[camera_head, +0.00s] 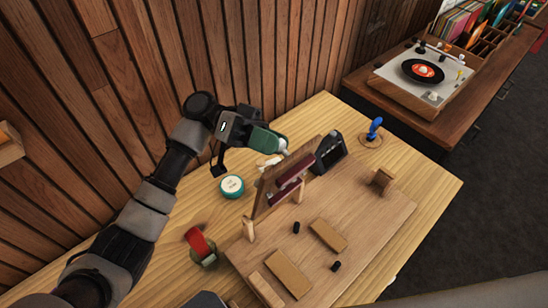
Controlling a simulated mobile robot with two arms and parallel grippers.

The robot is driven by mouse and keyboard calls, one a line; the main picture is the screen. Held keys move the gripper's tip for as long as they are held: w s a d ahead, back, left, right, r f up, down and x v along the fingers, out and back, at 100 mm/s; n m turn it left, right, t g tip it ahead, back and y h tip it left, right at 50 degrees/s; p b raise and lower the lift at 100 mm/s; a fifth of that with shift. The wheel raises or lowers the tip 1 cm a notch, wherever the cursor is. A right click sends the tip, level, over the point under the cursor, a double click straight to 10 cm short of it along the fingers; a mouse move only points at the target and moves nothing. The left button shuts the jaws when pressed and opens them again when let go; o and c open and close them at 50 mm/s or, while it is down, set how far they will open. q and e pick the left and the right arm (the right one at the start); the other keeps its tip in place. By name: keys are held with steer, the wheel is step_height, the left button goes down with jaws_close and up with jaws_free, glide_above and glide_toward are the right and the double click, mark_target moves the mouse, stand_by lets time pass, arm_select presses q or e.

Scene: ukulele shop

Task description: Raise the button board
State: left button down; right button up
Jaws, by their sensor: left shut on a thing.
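A wooden board (263,195) with a dark red bar (287,193) across its face stands tilted up on the flat wooden base; I take it for the button board. Short wooden pegs (248,228) stand at its lower side. My left gripper (283,149), with a green hand part, reaches in from the upper left to behind the board's upper edge. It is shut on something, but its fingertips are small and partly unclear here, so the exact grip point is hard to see. My right gripper is not in view.
The base (375,225) carries wooden blocks (328,235), small black pegs and a black box-like device (329,152). A teal round tin (231,186), a red tape roll (200,246) and a blue figure (375,128) stand around it. A slatted wall rises behind; a turntable (418,75) stands right.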

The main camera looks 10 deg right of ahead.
arm_select(q)
steer(key=w+a+f+n+g+h+b, duration=0.1)
steer(key=w+a+g+h+b, duration=0.1)
steer(key=w+b, duration=0.4)
steer(key=shift+w+a+f+n+h+b, duration=0.15)
steer(key=shift+a+f+n+h+b, duration=0.25)
steer(key=shift+a+h+b, duration=0.6)
steer(key=shift+a, duration=0.3)
steer(key=c, duration=0.8)
jaws_free()
steer(key=shift+r, duration=0.1)
